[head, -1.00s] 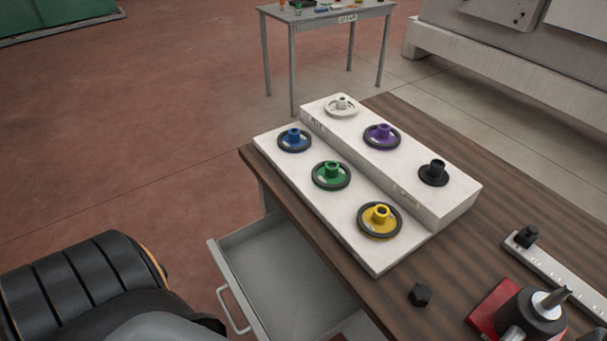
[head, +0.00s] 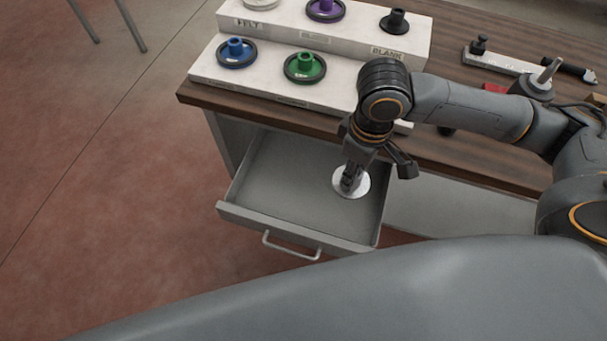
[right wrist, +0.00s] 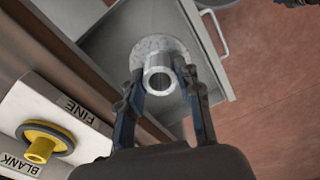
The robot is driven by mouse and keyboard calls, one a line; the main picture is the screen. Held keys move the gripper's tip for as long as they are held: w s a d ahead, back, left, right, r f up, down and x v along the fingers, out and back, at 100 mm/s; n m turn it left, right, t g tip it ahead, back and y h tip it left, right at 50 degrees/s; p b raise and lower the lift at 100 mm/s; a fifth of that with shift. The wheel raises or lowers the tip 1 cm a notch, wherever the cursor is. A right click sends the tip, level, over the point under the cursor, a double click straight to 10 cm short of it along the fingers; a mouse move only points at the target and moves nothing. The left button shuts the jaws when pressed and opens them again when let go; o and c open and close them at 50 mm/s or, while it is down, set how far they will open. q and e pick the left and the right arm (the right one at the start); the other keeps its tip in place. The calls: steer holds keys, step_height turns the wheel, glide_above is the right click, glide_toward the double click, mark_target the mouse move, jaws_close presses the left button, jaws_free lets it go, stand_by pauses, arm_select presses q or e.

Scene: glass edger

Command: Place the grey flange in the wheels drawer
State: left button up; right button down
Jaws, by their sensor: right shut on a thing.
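The grey flange is a light disc with a hub; it shows in the head view (head: 351,186) and in the right wrist view (right wrist: 161,58). My right gripper (head: 352,180) is shut on its hub, one finger on each side in the right wrist view (right wrist: 162,88). The wheels drawer (head: 285,200) is pulled open and otherwise looks empty. The flange is over the drawer's right part, inside its outline. I cannot tell whether it touches the drawer floor. My left gripper is not in view.
A white stepped rack (head: 285,83) on the wooden table (head: 480,170) holds blue (head: 236,53), green (head: 305,67), purple (head: 325,8) and black (head: 395,20) pieces. A yellow wheel (right wrist: 44,141) shows in the wrist view. A steel bar (head: 505,60) lies at the right.

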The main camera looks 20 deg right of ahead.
steer(key=s+d+f+n+b, duration=0.2)
steer(key=s+d+f+n, duration=0.15)
steer(key=f+n, duration=0.4)
glide_toward(321, 195)
steer(key=shift+s+d+f+n, duration=0.1)
steer(key=shift+s+f+n, duration=0.15)
steer(key=shift+s+f, duration=0.1)
steer(key=shift+w+f, duration=0.4)
step_height(321, 195, down, 2)
steer(key=shift+f, duration=0.25)
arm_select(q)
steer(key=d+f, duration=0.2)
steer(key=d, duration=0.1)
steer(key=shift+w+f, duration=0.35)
arm_select(e)
steer(key=shift+f, duration=0.35)
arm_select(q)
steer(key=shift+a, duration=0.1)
arm_select(e)
steer(key=shift+f, duration=0.1)
